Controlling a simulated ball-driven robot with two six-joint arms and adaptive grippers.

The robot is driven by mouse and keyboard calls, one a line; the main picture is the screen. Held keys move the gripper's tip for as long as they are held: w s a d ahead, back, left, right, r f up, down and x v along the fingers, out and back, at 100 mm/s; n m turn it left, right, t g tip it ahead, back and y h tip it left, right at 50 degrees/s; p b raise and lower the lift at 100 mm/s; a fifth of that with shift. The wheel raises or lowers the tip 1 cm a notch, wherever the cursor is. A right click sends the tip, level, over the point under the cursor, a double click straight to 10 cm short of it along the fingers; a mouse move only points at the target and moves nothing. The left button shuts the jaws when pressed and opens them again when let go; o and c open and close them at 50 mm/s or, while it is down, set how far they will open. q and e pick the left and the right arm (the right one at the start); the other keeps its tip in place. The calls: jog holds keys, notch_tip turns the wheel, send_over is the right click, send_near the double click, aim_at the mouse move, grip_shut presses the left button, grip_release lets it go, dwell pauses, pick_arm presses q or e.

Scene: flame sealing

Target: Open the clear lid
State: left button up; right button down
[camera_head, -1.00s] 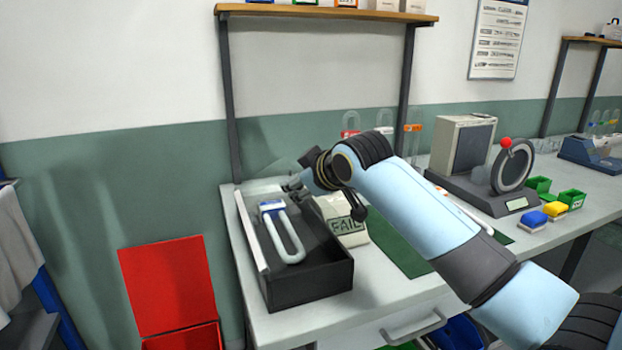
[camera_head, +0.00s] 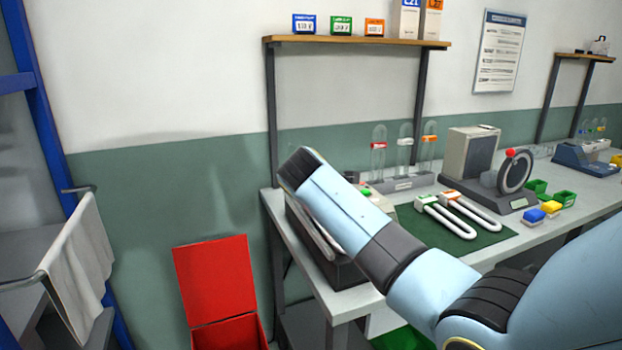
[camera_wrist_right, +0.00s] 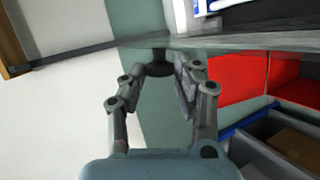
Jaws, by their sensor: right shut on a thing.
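The dark box (camera_head: 345,274) stands at the left end of the bench, mostly hidden behind my right arm in the head view. The clear lid (camera_wrist_right: 245,42) shows in the right wrist view as a see-through sheet seen nearly edge-on. My right gripper (camera_wrist_right: 160,70) is shut on the lid, with a dark knob-like piece between its fingers. In the head view my own arm hides this gripper and the grip. My left gripper is not in view.
A red open bin (camera_head: 215,285) stands on the floor left of the bench. Two white U-shaped tubes (camera_head: 455,215) lie on the green mat (camera_head: 490,238). A rack of glass tubes (camera_head: 405,183) stands behind. A rail with a cloth (camera_head: 80,250) is at far left.

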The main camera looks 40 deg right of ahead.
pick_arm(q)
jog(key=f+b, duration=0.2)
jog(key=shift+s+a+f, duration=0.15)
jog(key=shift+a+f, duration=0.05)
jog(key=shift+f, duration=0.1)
pick_arm(e)
jog(key=a, duration=0.1)
jog(key=a+n+h, duration=0.1)
jog(key=w+a+f+n, duration=0.1)
jog(key=shift+a+h, duration=0.4)
jog(key=c, duration=1)
grip_release()
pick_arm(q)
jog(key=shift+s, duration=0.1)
pick_arm(e)
jog(key=shift+s, duration=0.1)
